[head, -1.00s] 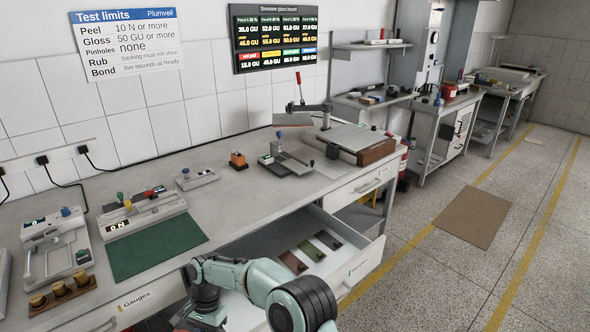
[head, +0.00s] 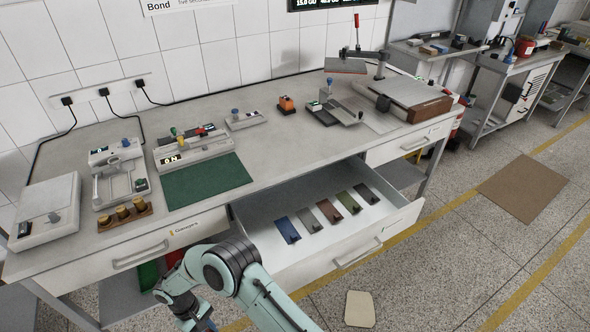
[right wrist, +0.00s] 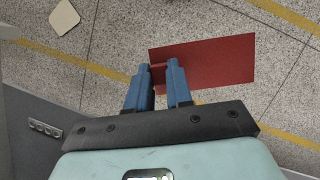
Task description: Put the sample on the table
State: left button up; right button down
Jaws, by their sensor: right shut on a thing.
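My right gripper (right wrist: 160,68) is shut on a flat red sample (right wrist: 212,62) in the right wrist view. The sample sticks out to the right of the blue fingers, above the floor. In the head view my right arm reaches in at the bottom, in front of the table (head: 300,130); the gripper end is at the frame's lower edge and the held sample is not clear there. Several other coloured samples, one of them blue (head: 286,230), lie in a row in the open drawer (head: 262,207). My left gripper is not in view.
The open drawer juts out from the table front. Bare tabletop lies right of the mat.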

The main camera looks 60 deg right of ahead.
aim_at(344, 116)
jog(key=u, duration=1.55)
jog(key=k+l+u, duration=0.15)
jog(key=u, duration=0.25)
jog(key=k+u, duration=0.45)
jog(key=k, duration=2.7)
jog(key=k+j+u, duration=0.1)
jog(key=k+u, duration=0.15)
jog(key=k, duration=0.65)
jog(key=k+z, duration=0.25)
jog(key=z, duration=0.15)
jog(key=k+l+z, duration=0.1)
jog(key=z, duration=0.3)
jog(key=k+l, duration=0.05)
jog(key=k, duration=0.05)
